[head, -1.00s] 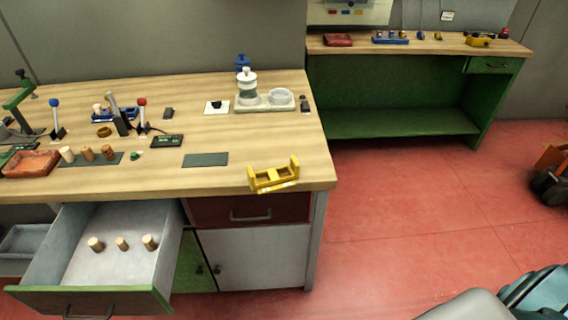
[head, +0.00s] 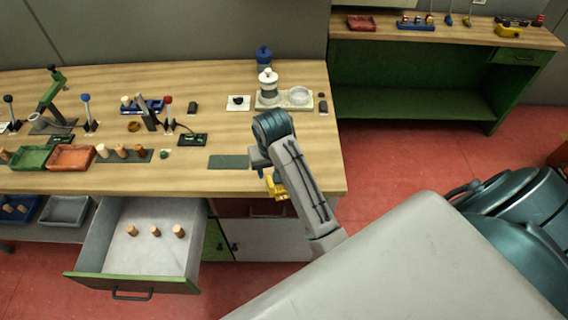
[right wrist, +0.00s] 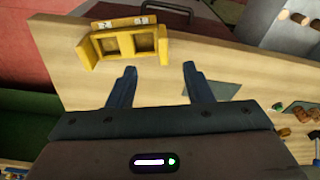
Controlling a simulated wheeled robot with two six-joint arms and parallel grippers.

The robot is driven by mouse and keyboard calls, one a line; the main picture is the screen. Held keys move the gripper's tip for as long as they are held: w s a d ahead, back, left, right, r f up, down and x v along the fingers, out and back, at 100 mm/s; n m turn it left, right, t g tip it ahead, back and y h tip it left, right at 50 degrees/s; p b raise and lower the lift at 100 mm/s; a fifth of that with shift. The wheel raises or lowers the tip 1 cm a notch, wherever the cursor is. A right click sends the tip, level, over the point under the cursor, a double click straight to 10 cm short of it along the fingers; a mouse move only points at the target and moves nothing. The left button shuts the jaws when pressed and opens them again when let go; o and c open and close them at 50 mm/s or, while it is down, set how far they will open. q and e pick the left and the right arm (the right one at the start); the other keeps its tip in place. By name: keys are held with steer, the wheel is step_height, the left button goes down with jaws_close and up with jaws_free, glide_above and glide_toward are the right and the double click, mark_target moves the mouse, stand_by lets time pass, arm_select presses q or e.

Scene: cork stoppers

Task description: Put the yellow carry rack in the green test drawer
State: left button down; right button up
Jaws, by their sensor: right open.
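The yellow carry rack (head: 276,187) sits at the front edge of the wooden workbench, mostly hidden behind my right arm in the head view. In the right wrist view the rack (right wrist: 123,42) shows whole, with two square recesses, beyond my fingertips. My right gripper (right wrist: 158,72) is open and empty, its two fingers apart and short of the rack. In the head view the right gripper (head: 262,165) is over the bench just above the rack, its fingers partly hidden. The green-fronted drawer (head: 150,260) is pulled open below the bench, with three corks inside. My left gripper is not in view.
A dark green mat (head: 228,162) lies left of the rack. Green and orange trays (head: 72,157), a row of corks on a mat and small tools stand further left. A white jar and dish on a tray (head: 285,100) stand behind. The drawer floor has free room around its corks.

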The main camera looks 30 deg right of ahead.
mark_target(271, 181)
steer(key=f, duration=0.5)
steer(key=shift+w+d, duration=0.1)
steer(key=shift+w, duration=0.3)
steer(key=shift+w+f+p, duration=0.15)
steer(key=shift+f+p, duration=0.45)
steer(key=shift+p, duration=0.2)
steer(key=f, duration=0.1)
steer(key=f+p, duration=0.1)
steer(key=f, duration=0.1)
steer(key=shift+w+d+f, duration=0.1)
steer(key=shift+w+f, duration=0.05)
steer(key=shift+w, duration=0.2)
steer(key=shift+w+f, duration=0.1)
steer(key=shift+f, duration=0.35)
jaws_close()
